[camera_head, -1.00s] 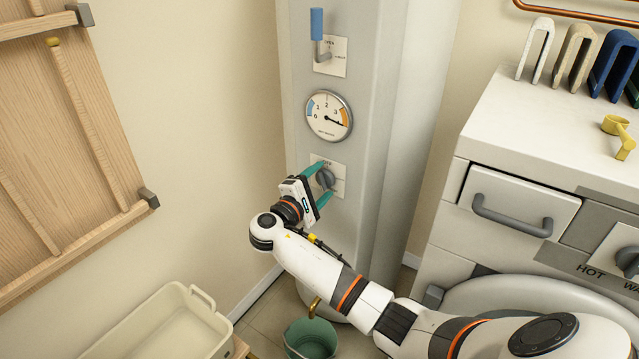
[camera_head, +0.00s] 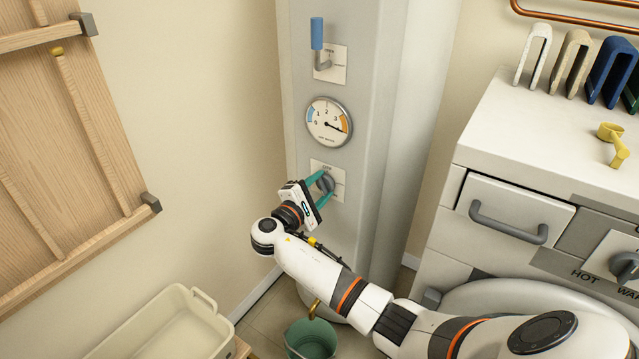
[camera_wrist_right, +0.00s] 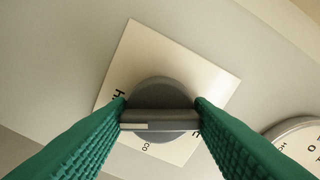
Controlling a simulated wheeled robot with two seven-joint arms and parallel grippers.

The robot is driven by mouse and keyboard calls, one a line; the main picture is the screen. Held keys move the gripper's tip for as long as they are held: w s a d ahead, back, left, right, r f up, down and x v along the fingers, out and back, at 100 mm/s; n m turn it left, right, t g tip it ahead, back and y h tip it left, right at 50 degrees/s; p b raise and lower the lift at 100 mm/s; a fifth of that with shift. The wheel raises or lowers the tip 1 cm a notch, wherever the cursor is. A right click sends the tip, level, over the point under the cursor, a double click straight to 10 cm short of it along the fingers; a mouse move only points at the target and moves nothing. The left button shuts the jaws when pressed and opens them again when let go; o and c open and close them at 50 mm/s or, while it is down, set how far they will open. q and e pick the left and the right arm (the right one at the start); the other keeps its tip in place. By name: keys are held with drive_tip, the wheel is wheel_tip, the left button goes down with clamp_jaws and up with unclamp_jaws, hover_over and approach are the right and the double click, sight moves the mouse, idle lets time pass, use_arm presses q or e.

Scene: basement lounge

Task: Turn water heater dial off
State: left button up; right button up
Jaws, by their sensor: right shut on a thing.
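The grey water heater dial (camera_head: 327,183) sits on a pale square plate (camera_head: 338,191), low on the grey heater column (camera_head: 367,233). My right gripper (camera_head: 324,187) has its green fingers on both sides of the dial. In the right wrist view, the gripper (camera_wrist_right: 160,115) is shut on the raised grip bar of the dial (camera_wrist_right: 158,121). A white mark shows on the left part of the bar. Lettering on the plate is partly hidden by the fingers. My left gripper is not in view.
Above the dial are a round gauge (camera_head: 329,122) and a blue-handled lever (camera_head: 318,40). A green bucket (camera_head: 311,341) stands below. A cream tub (camera_head: 168,327) is at lower left. A white washer with a drawer (camera_head: 515,208) stands at right, with a yellow scoop (camera_head: 619,150) on top.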

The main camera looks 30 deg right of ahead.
drive_tip(key=n+p, duration=0.8)
drive_tip(key=p, duration=0.1)
drive_tip(key=shift+r, duration=0.2)
drive_tip(key=n+p, duration=0.2)
drive_tip(key=shift+n, duration=0.4)
drive_tip(key=n+p, duration=0.2)
drive_tip(key=n, duration=0.1)
drive_tip(key=shift+n+p, duration=0.3)
drive_tip(key=shift+p, duration=0.1)
drive_tip(key=n+p, duration=0.1)
drive_tip(key=n, duration=0.2)
drive_tip(key=shift+f+n+p, duration=0.1)
drive_tip(key=shift+n+p, duration=0.2)
drive_tip(key=shift+p, duration=0.05)
drive_tip(key=n+p, duration=0.1)
drive_tip(key=n, duration=0.3)
drive_tip(key=shift+n, duration=0.3)
drive_tip(key=n+p, duration=0.1)
drive_tip(key=n, duration=0.2)
drive_tip(key=shift+f+n, duration=0.1)
drive_tip(key=shift+n, duration=0.2)
drive_tip(key=n, duration=0.3)
drive_tip(key=shift+n, duration=0.9)
